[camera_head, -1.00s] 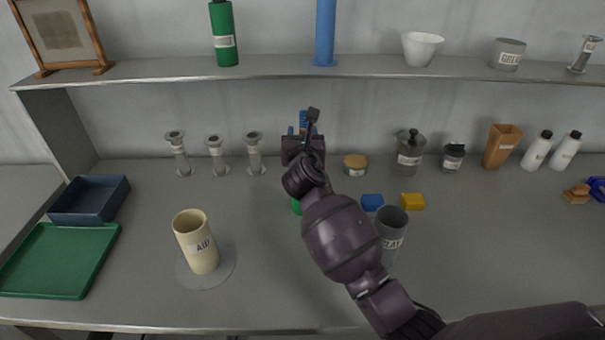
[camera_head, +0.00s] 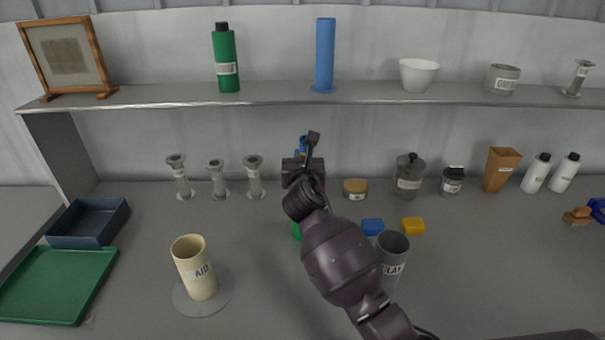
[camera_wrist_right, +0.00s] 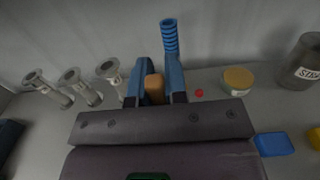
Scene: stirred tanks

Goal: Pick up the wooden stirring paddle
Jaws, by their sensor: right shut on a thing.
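My right gripper (camera_head: 303,150) is over the back middle of the counter, before the wall. In the right wrist view its blue fingers (camera_wrist_right: 155,72) are closed on a brown wooden piece (camera_wrist_right: 154,90), which looks like part of the stirring paddle. Only a short, rounded part of it shows between the fingers. The rest is hidden by the gripper body, and in the head view my right arm hides it. I cannot tell whether it touches the counter. My left gripper is in neither view.
Metal stands (camera_head: 254,178) are left of the gripper, a lidded jar (camera_head: 355,189) right. A grey CLAY cup (camera_head: 392,255), blue block (camera_head: 372,227) and yellow block (camera_head: 413,226) are near my arm. A shelf (camera_head: 270,96) runs above.

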